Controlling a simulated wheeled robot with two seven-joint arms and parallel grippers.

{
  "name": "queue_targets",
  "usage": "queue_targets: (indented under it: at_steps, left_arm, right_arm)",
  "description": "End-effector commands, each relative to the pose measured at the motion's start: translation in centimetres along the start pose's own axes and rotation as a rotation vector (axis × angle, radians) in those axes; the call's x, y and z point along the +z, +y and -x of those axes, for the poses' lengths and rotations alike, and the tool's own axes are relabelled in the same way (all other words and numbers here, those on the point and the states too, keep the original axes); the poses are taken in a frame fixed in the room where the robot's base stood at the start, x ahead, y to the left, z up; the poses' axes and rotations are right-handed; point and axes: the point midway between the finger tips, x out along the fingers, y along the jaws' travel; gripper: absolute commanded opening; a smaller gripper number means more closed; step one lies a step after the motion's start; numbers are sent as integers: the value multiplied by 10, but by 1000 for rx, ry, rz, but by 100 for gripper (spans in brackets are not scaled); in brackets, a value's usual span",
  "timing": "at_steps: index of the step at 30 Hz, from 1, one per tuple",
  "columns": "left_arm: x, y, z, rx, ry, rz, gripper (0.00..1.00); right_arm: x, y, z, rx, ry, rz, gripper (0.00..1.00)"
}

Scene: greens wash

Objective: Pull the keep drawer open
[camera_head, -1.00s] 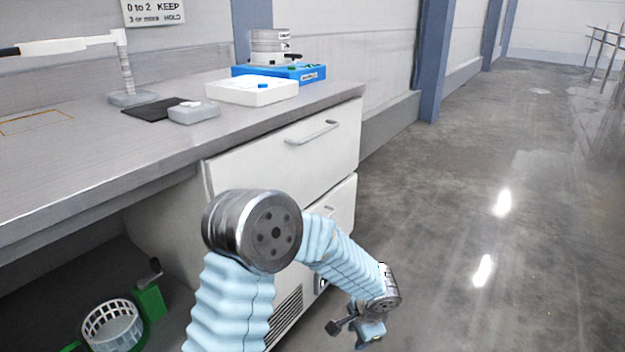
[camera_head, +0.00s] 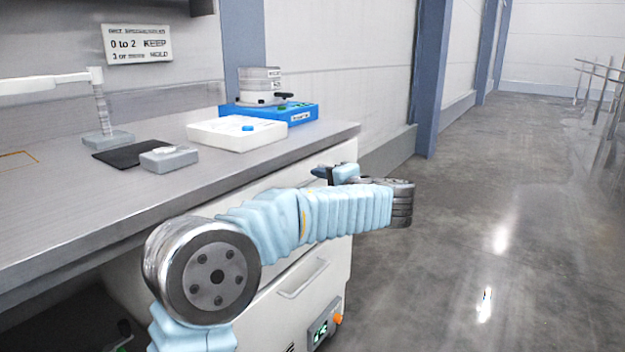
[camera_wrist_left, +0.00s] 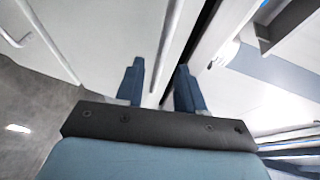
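The white cabinet under the counter has an upper drawer (camera_head: 283,181) and a lower drawer (camera_head: 325,258) with a bar handle (camera_head: 303,279). Both look shut; no label shows which is the keep drawer. My left gripper (camera_head: 335,172) is at the upper drawer's front, its arm hiding most of that front and its handle. In the left wrist view, the left gripper's two blue fingers (camera_wrist_left: 161,84) stand apart. A pale bar, apparently the upper handle (camera_wrist_left: 172,45), runs between them; contact cannot be told. My right gripper is not in view.
On the counter (camera_head: 130,205) stand a white tray (camera_head: 235,136), a blue tray (camera_head: 300,114) with a metal container (camera_head: 260,84), a dark mat (camera_head: 128,153) and a small grey block (camera_head: 168,159). A sign (camera_head: 137,44) hangs behind. Open floor (camera_head: 470,220) lies right.

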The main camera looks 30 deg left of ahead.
Motion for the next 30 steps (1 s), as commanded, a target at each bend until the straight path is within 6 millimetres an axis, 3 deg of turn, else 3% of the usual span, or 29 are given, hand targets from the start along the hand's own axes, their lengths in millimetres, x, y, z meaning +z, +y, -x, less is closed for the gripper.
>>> queue_targets:
  at_steps: [3, 7, 18, 20, 26, 30]
  left_arm:
    - [0, 0, -23, 0, -3, -1, 38]
    - [0, 0, -38, 0, -1, 0, 38]
    - [0, 1, -46, 1, 1, -1, 38]
    - [0, 1, -46, 1, 1, -1, 32]
    - [0, 1, -45, 1, 1, -1, 1]
    - [0, 1, -45, 1, 1, -1, 0]
  right_arm:
    - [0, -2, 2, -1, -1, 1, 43]
    - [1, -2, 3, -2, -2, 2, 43]
    - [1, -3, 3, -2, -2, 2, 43]
    - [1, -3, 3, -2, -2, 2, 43]
    - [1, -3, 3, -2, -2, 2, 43]
    - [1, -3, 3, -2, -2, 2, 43]
